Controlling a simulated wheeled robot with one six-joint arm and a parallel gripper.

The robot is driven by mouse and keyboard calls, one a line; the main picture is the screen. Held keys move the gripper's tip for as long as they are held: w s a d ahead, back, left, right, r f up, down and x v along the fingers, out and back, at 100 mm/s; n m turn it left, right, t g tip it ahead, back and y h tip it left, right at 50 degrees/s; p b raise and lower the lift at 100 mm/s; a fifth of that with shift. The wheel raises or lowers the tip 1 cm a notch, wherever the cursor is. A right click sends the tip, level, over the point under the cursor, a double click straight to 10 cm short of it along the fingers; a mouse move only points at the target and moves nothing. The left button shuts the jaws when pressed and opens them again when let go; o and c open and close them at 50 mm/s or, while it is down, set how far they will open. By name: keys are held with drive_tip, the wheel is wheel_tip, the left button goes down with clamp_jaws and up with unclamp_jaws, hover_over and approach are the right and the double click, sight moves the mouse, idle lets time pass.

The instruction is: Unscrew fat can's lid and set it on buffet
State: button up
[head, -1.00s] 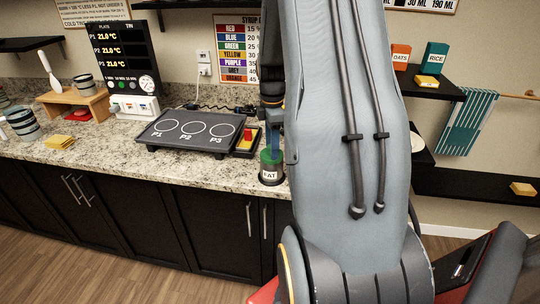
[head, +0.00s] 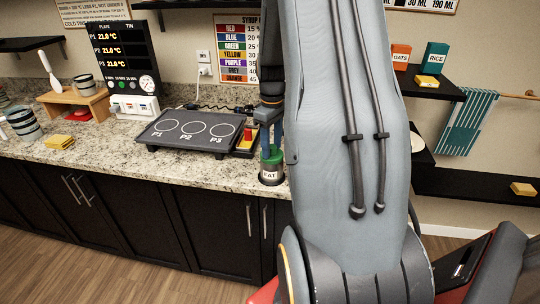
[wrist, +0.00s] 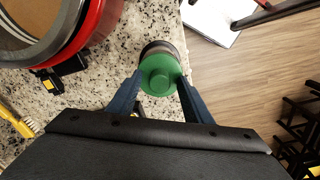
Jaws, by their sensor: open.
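The fat can (head: 270,176) stands upright on the counter near its front edge, with a label reading "FAT". Its green lid (head: 271,154) is on top. In the wrist view the green lid (wrist: 160,73) shows from above, with the dark can body (wrist: 164,47) behind it. My gripper (head: 270,140) points down over the can. In the wrist view its two blue fingers (wrist: 160,88) are open, one on each side of the lid's near edge. I cannot tell whether they touch it. The buffet, taken as the granite counter (head: 110,160), runs to the left.
A black hot plate (head: 188,132) marked P1, P2 and P3 lies left of the can. A small tray (head: 247,142) with red and yellow items sits behind it. In the wrist view a red-rimmed pot (wrist: 95,35) and a yellow brush (wrist: 18,120) are at left. Bare counter lies in front of the hot plate.

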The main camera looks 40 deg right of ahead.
drive_tip(key=m, duration=0.6)
drive_tip(key=shift+m, duration=0.4)
drive_tip(key=m, duration=0.6)
drive_tip(key=shift+m, duration=0.3)
clamp_jaws()
drive_tip(key=n, duration=0.4)
drive_tip(key=shift+n, duration=0.4)
drive_tip(key=shift+n, duration=0.7)
drive_tip(key=n, duration=0.3)
